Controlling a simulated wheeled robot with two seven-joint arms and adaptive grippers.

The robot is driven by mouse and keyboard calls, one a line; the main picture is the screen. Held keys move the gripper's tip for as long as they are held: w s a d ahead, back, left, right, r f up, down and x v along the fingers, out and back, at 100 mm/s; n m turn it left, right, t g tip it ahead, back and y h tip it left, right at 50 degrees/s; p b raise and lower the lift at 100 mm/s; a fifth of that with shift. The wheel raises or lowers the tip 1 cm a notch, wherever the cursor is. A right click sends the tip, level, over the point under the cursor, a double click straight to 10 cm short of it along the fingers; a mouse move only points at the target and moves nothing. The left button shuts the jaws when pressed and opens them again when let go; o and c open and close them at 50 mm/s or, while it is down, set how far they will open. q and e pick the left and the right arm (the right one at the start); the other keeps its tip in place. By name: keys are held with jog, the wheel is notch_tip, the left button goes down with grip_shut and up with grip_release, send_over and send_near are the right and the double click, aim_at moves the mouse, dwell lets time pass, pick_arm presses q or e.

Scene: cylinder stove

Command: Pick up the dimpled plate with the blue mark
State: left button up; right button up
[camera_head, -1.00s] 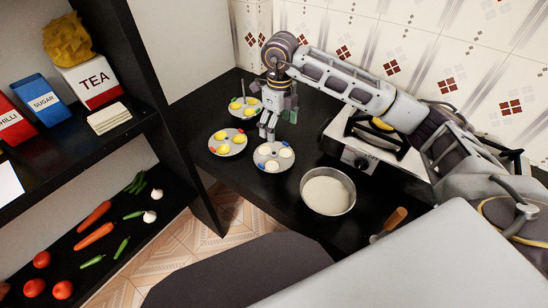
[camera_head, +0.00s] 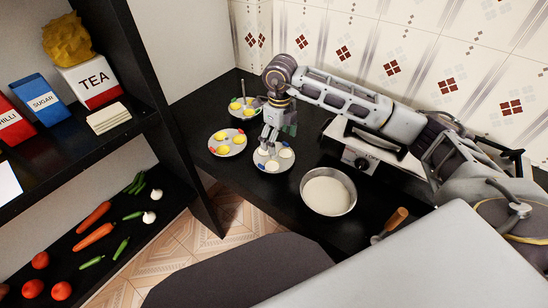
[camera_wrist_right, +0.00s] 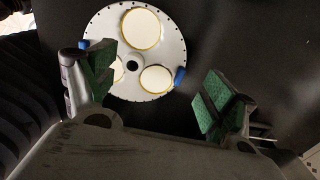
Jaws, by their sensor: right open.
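The dimpled plate with the blue mark (camera_head: 286,167) lies on the black counter, the nearest of three dimpled plates. In the right wrist view this plate (camera_wrist_right: 133,20) shows pale round dimples, a dark centre hole and blue marks (camera_wrist_right: 180,77) on its rim. My right gripper (camera_head: 268,147) is open and low over the plate's far left part, hiding some of it. In the wrist view its green-padded fingers (camera_wrist_right: 155,85) are apart, with the plate beyond and between them. I cannot tell whether they touch it. My left gripper is not in view.
A plate with yellow dimples and red marks (camera_head: 227,143) lies close on the left. Another yellow-dimpled plate (camera_head: 243,107) is behind. A pan of pale content (camera_head: 328,191) stands at right, before a stove (camera_head: 362,160). A dark shelf (camera_head: 150,130) rises at left.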

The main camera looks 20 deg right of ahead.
aim_at(279, 150)
notch_tip(279, 150, down, 2)
jog(key=shift+f, duration=0.7)
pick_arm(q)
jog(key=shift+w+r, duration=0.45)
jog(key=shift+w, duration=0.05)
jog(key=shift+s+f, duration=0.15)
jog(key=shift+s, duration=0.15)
pick_arm(e)
jog(key=shift+s, duration=0.1)
jog(key=c, duration=1)
